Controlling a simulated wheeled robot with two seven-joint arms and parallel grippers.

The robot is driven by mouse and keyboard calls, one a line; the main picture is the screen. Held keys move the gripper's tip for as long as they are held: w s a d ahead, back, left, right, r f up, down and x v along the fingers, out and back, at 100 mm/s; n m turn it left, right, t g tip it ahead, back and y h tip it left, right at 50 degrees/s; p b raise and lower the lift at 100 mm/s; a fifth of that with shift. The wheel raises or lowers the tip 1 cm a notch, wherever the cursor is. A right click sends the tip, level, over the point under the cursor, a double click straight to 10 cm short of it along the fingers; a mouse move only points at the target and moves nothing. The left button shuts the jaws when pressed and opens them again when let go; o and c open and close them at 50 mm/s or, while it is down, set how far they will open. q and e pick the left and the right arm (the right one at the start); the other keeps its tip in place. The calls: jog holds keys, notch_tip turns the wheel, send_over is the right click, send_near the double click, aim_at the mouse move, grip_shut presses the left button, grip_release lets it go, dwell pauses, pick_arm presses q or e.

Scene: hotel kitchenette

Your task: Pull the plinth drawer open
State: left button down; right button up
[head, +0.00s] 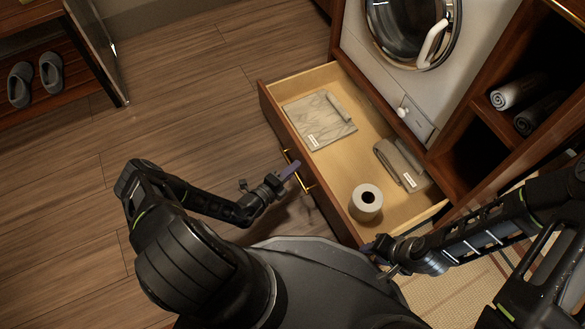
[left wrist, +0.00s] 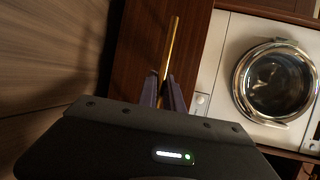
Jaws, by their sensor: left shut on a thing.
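The plinth drawer (head: 275,112) is pulled well out below the washing machine, and its pale interior shows. Its long gold handle (head: 305,184) runs along the front panel. My left gripper (head: 292,170) is at the handle. In the left wrist view, its two fingers (left wrist: 170,92) are shut on the gold handle (left wrist: 171,45), which sticks out beyond the fingertips. My right gripper (head: 370,248) is by the near right corner of the drawer; I cannot tell whether its fingers are open or whether it touches the drawer.
The drawer holds a folded grey cloth (head: 318,122), a paper roll (head: 366,203) and another folded textile (head: 401,165). The washing machine (head: 392,75) stands behind it. Rolled towels (head: 517,92) lie on a right shelf. Slippers (head: 50,73) sit on a rack at left. The wood floor (head: 190,100) left of the drawer is clear.

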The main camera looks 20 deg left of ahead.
pick_arm(q)
jog(key=c, duration=1.8)
grip_release()
jog(key=shift+o, duration=0.2)
jog(key=p+v, duration=0.2)
jog(key=v, duration=0.5)
jog(key=shift+s, duration=0.35)
jog(key=shift+a+r+p, duration=0.15)
jog(key=shift+p, duration=0.15)
